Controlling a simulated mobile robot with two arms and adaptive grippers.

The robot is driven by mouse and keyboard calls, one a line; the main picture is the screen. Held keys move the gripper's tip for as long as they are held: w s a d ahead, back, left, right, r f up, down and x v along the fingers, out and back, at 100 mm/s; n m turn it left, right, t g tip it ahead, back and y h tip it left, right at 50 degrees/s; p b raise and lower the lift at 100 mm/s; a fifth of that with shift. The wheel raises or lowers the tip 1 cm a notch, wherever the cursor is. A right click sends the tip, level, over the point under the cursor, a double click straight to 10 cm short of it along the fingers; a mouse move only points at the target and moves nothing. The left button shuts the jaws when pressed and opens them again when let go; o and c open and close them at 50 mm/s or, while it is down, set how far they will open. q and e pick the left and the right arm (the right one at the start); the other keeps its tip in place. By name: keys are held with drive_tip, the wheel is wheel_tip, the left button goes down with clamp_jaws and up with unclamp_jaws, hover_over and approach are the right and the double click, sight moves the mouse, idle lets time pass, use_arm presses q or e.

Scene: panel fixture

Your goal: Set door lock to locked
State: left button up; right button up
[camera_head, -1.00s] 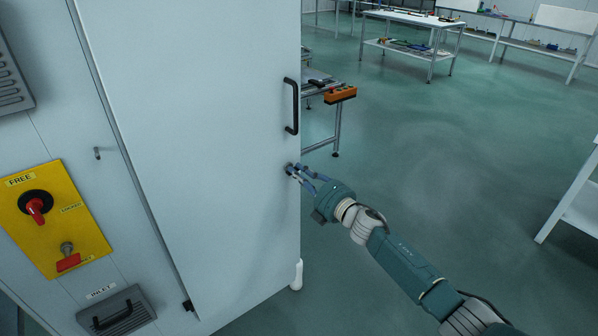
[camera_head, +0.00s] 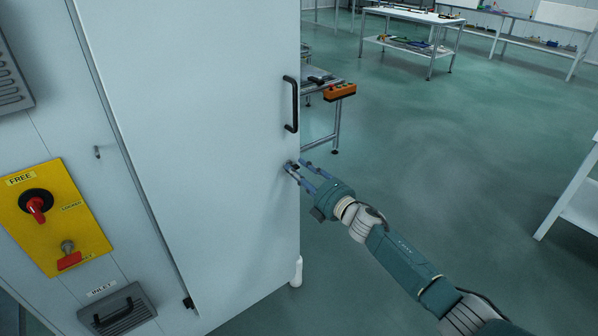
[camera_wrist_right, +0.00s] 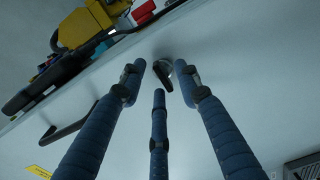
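The door (camera_head: 200,120) is a pale panel with a black bar handle (camera_head: 291,105) near its right edge. A small door lock (camera_head: 289,165) sits below the handle, partly covered by my fingers in the head view. In the right wrist view the lock (camera_wrist_right: 164,72) is a round grey fitting with a dark turn piece, slanting across it. My right gripper (camera_head: 299,169) is at the lock with fingers spread. In the wrist view its fingers (camera_wrist_right: 160,78) stand around the lock with visible gaps. Which setting the lock is in cannot be read. My left gripper is out of view.
A yellow panel (camera_head: 84,235) with a red rotary switch (camera_head: 37,206) and a red lower knob (camera_head: 69,261) is left of the door. An orange control box (camera_head: 339,92) sits on a bench behind the door.

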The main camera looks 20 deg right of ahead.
drive_tip(key=v, duration=1.2)
idle(0.3)
drive_tip(key=s+d+f+m+g+h, duration=0.1)
drive_tip(key=s+d+f+m+h, duration=0.15)
drive_tip(key=f, duration=0.65)
drive_tip(key=s+d+f+m+g+h, duration=0.2)
drive_tip(key=f+m, duration=0.2)
drive_tip(key=f, duration=0.6)
drive_tip(key=s+f+m+g+h, duration=0.1)
drive_tip(key=s+f+m+g, duration=0.15)
drive_tip(key=s+f, duration=0.6)
drive_tip(key=s+f+m+g+h, duration=0.1)
drive_tip(key=s+f+m+g, duration=0.15)
drive_tip(key=s+f, duration=0.65)
drive_tip(key=s+a+f+m+g, duration=0.2)
drive_tip(key=s+f, duration=0.5)
drive_tip(key=s, duration=0.5)
drive_tip(key=s+a+f+m+g, duration=0.3)
drive_tip(key=s+f, duration=0.4)
drive_tip(key=s, duration=0.5)
drive_tip(key=s+a+f+m+g, duration=0.3)
drive_tip(key=s+f, duration=0.5)
drive_tip(key=s, duration=0.4)
drive_tip(key=shift+a, duration=0.15)
